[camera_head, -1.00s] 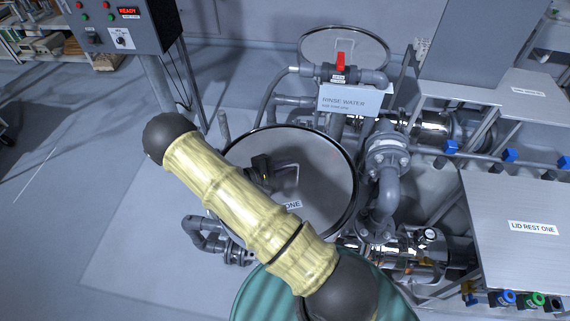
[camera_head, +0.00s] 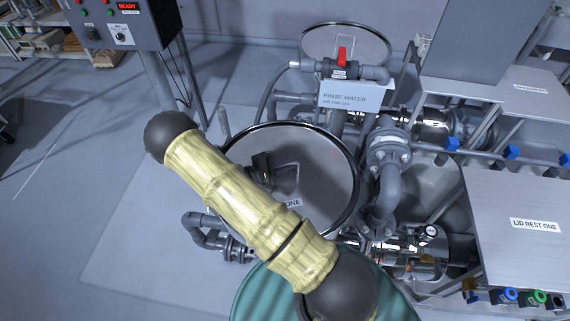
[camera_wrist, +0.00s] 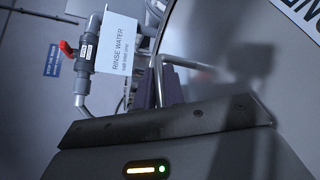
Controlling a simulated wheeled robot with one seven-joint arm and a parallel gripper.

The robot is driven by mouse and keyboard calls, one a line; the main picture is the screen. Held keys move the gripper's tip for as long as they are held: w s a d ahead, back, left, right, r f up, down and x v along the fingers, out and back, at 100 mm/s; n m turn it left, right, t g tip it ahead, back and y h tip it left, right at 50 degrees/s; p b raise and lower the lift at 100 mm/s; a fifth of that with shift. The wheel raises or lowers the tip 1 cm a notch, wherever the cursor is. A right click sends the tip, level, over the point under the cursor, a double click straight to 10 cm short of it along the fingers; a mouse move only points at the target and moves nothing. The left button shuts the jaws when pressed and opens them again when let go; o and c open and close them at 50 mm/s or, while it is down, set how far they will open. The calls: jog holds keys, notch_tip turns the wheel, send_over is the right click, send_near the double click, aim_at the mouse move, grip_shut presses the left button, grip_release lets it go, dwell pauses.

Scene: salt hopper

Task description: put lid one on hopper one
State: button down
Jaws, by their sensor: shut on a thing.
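Lid one (camera_head: 322,167) is a round grey lid with a dark rim and a label ending in "ONE", in the middle of the head view. It lies over the place of hopper one, whose body I cannot make out beneath it. My gripper (camera_head: 262,168) is at the lid's handle (camera_head: 286,170), left of the lid's middle, and is shut on it. My arm covers the lid's lower left. In the wrist view the lid (camera_wrist: 222,45) fills the right side, with the handle (camera_wrist: 160,80) at the fingers. Whether the lid touches a hopper rim is hidden.
A rinse water sign (camera_head: 350,97) and red-handled valve (camera_head: 341,60) stand just behind the lid. Grey pipes (camera_head: 388,185) run close on its right. The lid rest one table (camera_head: 510,200) is bare at the right. A control box (camera_head: 125,22) stands at the upper left.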

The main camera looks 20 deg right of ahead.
jog(key=shift+f, duration=0.2)
jog(key=c, duration=1.4)
grip_release()
jog(key=shift+a+f, duration=0.1)
jog(key=shift+s, duration=0.1)
jog(key=b+v, duration=0.6)
jog(key=v, duration=1.1)
jog(key=shift+a, duration=0.2)
